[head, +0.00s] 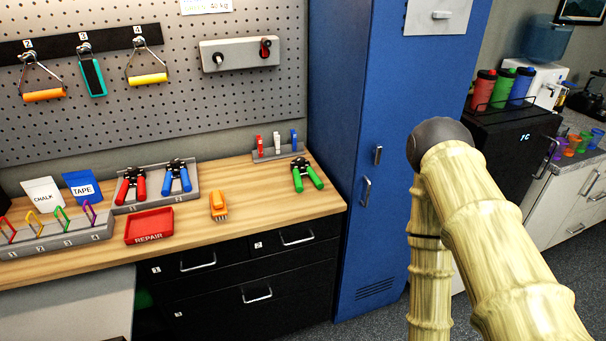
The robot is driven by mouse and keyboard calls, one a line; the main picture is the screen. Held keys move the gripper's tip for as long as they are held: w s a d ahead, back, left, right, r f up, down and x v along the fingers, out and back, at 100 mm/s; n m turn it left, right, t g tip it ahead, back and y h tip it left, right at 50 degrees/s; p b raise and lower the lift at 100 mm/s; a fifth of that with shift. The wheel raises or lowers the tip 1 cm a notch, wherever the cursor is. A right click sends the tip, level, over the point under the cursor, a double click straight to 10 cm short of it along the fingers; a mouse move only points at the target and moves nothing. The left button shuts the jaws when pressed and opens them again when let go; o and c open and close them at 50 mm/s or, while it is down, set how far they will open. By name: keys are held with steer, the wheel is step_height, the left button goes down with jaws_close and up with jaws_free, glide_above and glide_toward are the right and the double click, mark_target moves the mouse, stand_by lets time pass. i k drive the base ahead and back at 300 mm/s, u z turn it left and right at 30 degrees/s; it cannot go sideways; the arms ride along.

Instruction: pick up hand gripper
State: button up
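Hand grippers with black tops and coloured handles are on the wooden workbench (255,215). The green-handled hand gripper (313,178) lies loose on the bench top near its right end. A red-handled hand gripper (141,187) and a blue-handled hand gripper (185,181) sit side by side in a grey tray (205,184) nearer the middle. My arm, with a pale bamboo-like surface, rises at the right, in front of the blue cabinet and apart from the bench. My gripper is not in view.
A red "REPAIR" tray (149,226) and an orange brush-like item (218,206) stand on the bench. A grey rack (275,151) holds small coloured items behind the green hand gripper. The tall blue cabinet (350,120) borders the bench's right end. Bare wood lies around the green hand gripper.

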mark_target(297, 170)
steer(key=u, duration=0.15)
steer(key=k, duration=0.3)
steer(key=z, duration=0.55)
steer(key=i, duration=0.75)
steer(key=u, duration=0.8)
steer(key=i, duration=0.7)
steer(key=u, duration=0.7)
